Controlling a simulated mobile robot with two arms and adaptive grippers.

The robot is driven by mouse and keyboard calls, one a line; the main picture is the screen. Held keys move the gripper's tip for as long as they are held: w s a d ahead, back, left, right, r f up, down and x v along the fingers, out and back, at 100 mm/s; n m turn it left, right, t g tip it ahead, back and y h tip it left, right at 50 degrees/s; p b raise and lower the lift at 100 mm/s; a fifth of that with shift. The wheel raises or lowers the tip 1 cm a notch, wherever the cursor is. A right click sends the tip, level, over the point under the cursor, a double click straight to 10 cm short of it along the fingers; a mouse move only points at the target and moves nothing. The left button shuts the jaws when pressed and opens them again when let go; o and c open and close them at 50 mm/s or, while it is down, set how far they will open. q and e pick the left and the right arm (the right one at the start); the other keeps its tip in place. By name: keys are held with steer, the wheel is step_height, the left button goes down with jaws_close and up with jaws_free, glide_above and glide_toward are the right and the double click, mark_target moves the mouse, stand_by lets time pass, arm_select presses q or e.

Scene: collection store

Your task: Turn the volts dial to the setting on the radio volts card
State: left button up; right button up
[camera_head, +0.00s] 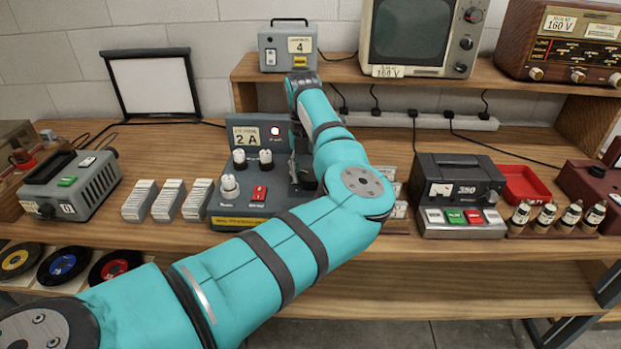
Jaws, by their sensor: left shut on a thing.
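The radio (568,42) stands on the shelf at the upper right, with a card (559,24) on it reading 160 V. A grey bench unit (240,222) stands at the middle of the table, with white-topped knobs (229,187), a red switch (259,193) and a 2 A card (246,137). My left gripper (301,170) points down at the right part of this unit's panel, shut on what appears to be the volts dial. The dial and its scale are hidden behind my gripper and arm. My right gripper is not in view.
A screen device (408,66) on the shelf also bears a 160 V card (388,71). A small grey box (287,60) has a 4 card. A dark meter unit (457,195), small bottles (544,216) and a red tray (524,181) stand right; card stacks (169,199) stand left.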

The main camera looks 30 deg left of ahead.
arm_select(q)
steer(key=m+b, duration=0.1)
steer(key=m, duration=0.3)
steer(key=shift+a+m, duration=0.1)
steer(key=shift+m, duration=0.2)
steer(key=m, duration=0.4)
steer(key=shift+w+m+g+b, duration=0.1)
steer(key=shift+m+g+b, duration=0.2)
steer(key=m, duration=0.4)
steer(key=shift+w+a+r, duration=0.1)
steer(key=shift+w+m+y, duration=0.1)
steer(key=shift+m+y, duration=0.2)
steer(key=shift+m, duration=2.1)
steer(key=o, duration=1.2)
